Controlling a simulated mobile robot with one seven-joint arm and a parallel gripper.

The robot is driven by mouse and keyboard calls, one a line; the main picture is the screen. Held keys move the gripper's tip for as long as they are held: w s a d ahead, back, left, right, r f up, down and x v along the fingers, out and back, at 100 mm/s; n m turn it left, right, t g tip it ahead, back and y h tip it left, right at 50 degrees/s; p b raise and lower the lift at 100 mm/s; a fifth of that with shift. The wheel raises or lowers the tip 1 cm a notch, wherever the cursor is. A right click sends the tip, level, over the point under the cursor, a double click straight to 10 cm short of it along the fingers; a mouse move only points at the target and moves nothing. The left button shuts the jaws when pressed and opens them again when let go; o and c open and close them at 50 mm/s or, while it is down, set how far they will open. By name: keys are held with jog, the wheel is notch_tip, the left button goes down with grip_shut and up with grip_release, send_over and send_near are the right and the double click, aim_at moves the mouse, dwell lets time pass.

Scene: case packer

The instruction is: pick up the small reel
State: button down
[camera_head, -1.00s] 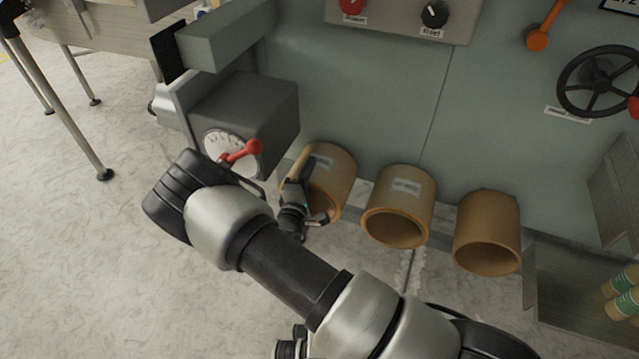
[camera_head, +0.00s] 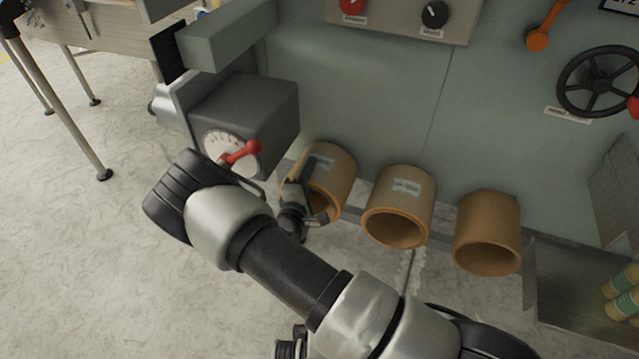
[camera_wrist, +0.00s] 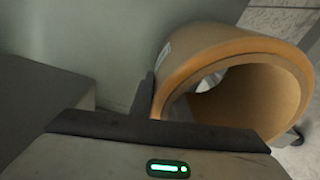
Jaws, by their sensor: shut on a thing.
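Three brown cardboard-like reels lie in a row along the foot of the grey-green machine, open ends facing out. The left reel (camera_head: 340,168) has a pale label and is the one at my gripper (camera_head: 312,190); it also shows in the wrist view (camera_wrist: 210,45). My gripper is shut on this reel's wall at its near, left side. In the wrist view, one dark finger (camera_wrist: 144,96) lies against the outside of the rim; the other finger is mostly hidden. The middle reel (camera_head: 405,185) and the right reel (camera_head: 487,215) stand apart from my gripper. They look much alike in size.
A dark grey box (camera_head: 265,110) with a white dial and red lever (camera_head: 240,152) sits just above my wrist. The machine panel (camera_head: 370,100) rises behind the reels. A metal tray (camera_head: 560,285) is at the right. Open floor (camera_head: 80,260) lies at the left.

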dwell(0.3)
jog(key=shift+w+r, duration=0.1)
jog(key=shift+r, duration=0.05)
jog(key=shift+s+a+r+p, duration=0.1)
jog(key=shift+s+r+p, duration=0.1)
jog(key=shift+r+p, duration=0.3)
notch_tip(320, 180, up, 6)
jog(key=shift+r+p, duration=0.1)
jog(key=shift+p, duration=0.75)
jog(key=a+p+v, duration=0.2)
jog(key=v, duration=1.7)
jog(key=shift+a, duration=0.2)
